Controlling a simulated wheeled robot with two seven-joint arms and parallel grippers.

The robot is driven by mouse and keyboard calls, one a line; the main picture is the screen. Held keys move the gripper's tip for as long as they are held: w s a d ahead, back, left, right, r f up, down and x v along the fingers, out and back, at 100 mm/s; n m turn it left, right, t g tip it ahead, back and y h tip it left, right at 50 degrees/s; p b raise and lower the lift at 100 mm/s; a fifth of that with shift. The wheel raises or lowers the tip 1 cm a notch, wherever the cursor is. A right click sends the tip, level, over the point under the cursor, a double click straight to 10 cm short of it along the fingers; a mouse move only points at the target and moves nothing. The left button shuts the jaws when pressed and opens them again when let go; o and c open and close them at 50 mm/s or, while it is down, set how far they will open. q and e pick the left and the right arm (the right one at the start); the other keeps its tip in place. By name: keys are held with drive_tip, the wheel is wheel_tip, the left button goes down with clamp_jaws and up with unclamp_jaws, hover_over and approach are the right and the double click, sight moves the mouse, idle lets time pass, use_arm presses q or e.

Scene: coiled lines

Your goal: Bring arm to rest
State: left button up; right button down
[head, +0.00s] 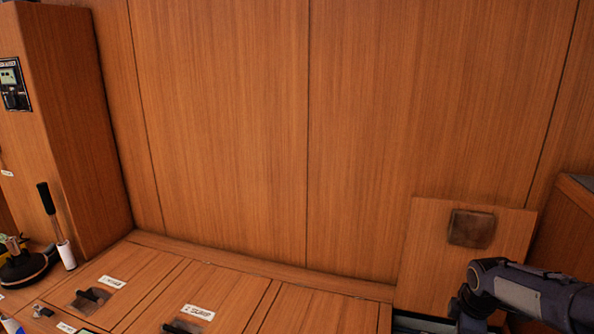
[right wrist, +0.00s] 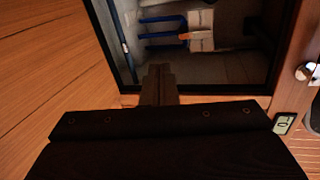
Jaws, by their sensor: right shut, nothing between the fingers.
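My right arm enters the head view at the lower right, in front of a raised wooden hatch lid (head: 430,260). The end of that arm is low and its fingertips cannot be made out there. In the right wrist view my right gripper (right wrist: 158,72) is shut and empty, at the near edge of an open locker (right wrist: 180,63). My left gripper is in neither view.
Blue-handled items (right wrist: 163,27) and a pale block (right wrist: 201,30) lie inside the locker. Closed hatches with dark latches (head: 92,295) fill the lower left. A wooden wall rises behind.

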drive_tip(key=s+a+r+m+t+y, duration=0.2)
drive_tip(key=s+a+r+m, duration=0.55)
drive_tip(key=s, duration=0.45)
drive_tip(key=s+a+m+t+y, duration=0.1)
drive_tip(key=s+a+m+y, duration=0.1)
drive_tip(key=s+a+m, duration=0.45)
drive_tip(key=s+a+m+y, duration=0.1)
drive_tip(key=s+a, duration=0.2)
drive_tip(key=s, duration=0.6)
wheel_tip(320, 180, up, 37)
drive_tip(key=p, duration=3.6)
drive_tip(key=shift+w+f+p, duration=0.15)
drive_tip(key=shift+w+p, duration=0.15)
drive_tip(key=shift+w, duration=0.15)
